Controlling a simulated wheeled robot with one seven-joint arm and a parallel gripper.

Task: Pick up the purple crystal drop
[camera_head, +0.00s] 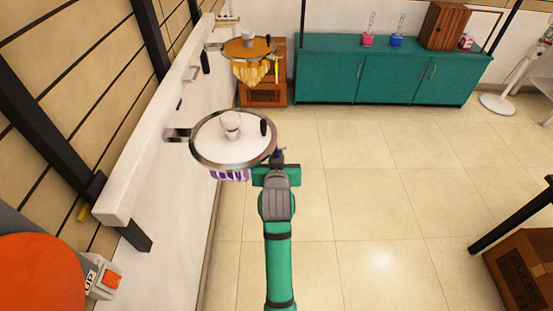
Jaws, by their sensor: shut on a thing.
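Several purple crystal drops (230,175) hang in a row under the front rim of a round white lamp plate (215,152) with a metal ring, which is fixed to the wall at left. My gripper (278,158) is just right of the plate's rim, at the end of my green arm. It is shut on a small dark, purplish piece, which looks like a purple crystal drop. The fingers and most of that piece are small and partly hidden by my wrist.
A second round lamp, orange with amber drops (252,72), hangs farther back. A teal cabinet (385,75) stands along the back wall. A cardboard box (525,265) and dark table are at right. The tiled floor between is clear.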

